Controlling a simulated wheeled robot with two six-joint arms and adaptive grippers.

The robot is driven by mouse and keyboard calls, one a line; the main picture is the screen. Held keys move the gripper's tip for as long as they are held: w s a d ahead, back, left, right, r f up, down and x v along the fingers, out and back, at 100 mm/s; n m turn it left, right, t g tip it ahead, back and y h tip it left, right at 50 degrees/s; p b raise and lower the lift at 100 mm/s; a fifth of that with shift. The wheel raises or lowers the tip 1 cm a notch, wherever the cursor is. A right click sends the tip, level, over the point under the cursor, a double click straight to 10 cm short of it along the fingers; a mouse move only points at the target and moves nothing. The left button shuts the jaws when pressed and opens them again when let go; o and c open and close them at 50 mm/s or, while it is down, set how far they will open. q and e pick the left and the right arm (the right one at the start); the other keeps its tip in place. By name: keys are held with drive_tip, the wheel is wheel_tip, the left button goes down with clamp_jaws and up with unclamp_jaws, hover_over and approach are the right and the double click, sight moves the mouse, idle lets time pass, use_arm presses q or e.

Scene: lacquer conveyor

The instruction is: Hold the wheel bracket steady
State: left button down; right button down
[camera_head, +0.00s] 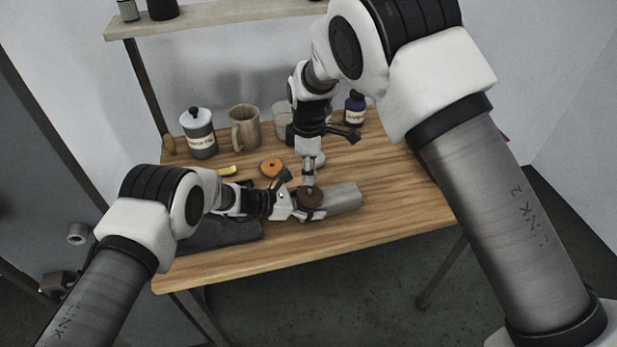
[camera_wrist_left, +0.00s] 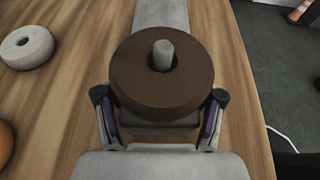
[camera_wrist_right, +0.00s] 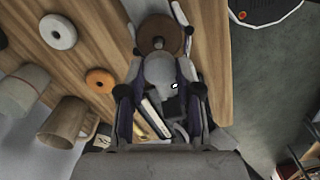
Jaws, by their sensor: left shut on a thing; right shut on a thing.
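The grey wheel bracket (camera_head: 345,198) lies on the table; it also shows in the left wrist view (camera_wrist_left: 160,14). A brown wheel (camera_wrist_left: 158,88) sits around its upright axle (camera_wrist_left: 163,56), whose rounded tip stands clear. My left gripper (camera_head: 308,211) is shut on the bracket, with one finger on either side below the wheel. My right gripper (camera_head: 308,176) points down above the wheel in the head view.
An orange ring (camera_head: 272,167) and a pale ring (camera_wrist_right: 58,32) lie near the bracket. A labelled canister (camera_head: 198,134), a mug (camera_head: 244,128), a pale cup (camera_head: 281,121) and a dark bottle (camera_head: 354,110) stand at the back. The front right of the table (camera_head: 400,205) is clear.

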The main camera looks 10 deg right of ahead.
use_arm(q)
drive_tip(key=shift+c, duration=0.3)
unclamp_jaws()
drive_tip(key=shift+s+f, duration=0.15)
drive_tip(key=shift+f, duration=0.15)
drive_tip(key=shift+w+d, duration=0.1)
drive_tip(key=shift+w, duration=0.1)
drive_tip(key=shift+r, duration=0.1)
